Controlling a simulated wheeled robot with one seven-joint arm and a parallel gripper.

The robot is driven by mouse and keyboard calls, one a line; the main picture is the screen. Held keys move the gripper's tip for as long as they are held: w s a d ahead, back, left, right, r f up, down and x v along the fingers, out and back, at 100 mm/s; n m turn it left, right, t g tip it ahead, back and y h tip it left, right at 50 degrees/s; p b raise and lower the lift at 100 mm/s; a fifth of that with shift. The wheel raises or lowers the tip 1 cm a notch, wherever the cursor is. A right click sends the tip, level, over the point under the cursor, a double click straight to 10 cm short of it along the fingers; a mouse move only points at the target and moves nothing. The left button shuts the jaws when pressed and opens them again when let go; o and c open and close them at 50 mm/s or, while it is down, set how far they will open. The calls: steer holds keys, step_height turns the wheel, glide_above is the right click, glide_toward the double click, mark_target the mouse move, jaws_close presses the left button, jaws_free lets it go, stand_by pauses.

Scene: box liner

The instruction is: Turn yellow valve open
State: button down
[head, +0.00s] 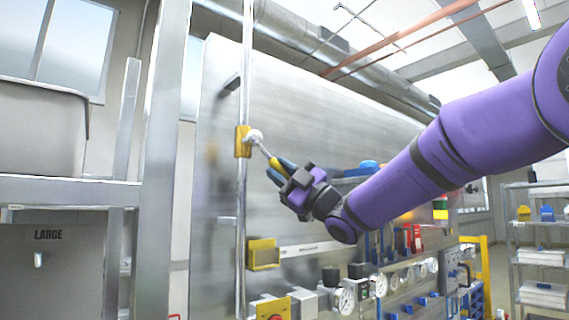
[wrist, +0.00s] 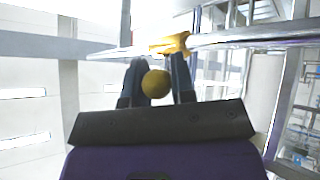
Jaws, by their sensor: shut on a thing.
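The yellow valve body (head: 242,142) sits on a thin vertical metal pipe in the head view. A metal lever runs from its pale round hub down and to the right to a yellow handle (head: 275,163). My gripper (head: 281,171) is shut on this handle, its dark blue fingers on either side. In the wrist view, the handle's rounded yellow end (wrist: 156,84) shows between the fingertips of my gripper (wrist: 158,80). The yellow valve body (wrist: 172,43) is just beyond, on the pipe. The fingers hide part of the handle.
A large metal panel (head: 300,110) stands behind the pipe. A yellow bracket (head: 263,254) is below the valve, with gauges (head: 345,300) and blue-handled parts lower right. A metal shelf frame (head: 70,190) stands at left. Another shelf rack (head: 540,250) is far right.

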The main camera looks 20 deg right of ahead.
steer(key=shift+s+a+f+m+t+h, duration=0.2)
steer(key=shift+a+f+m+t+h, duration=0.4)
steer(key=shift+m+t+h, duration=1.25)
steer(key=shift+s+a+f+m+t+h, duration=0.3)
steer(key=shift+a+m+t+h, duration=0.65)
steer(key=shift+m, duration=1.75)
steer(key=shift+s+a+f+m+t+h, duration=0.15)
steer(key=shift+a+f+m+t+h, duration=0.4)
steer(key=shift+m+t+h, duration=1.35)
steer(key=shift+m+g, duration=0.3)
steer(key=shift+m, duration=0.25)
steer(key=c, duration=1)
jaws_free()
steer(key=shift+r, duration=0.1)
steer(key=v, duration=1.1)
steer(key=shift+c, duration=0.3)
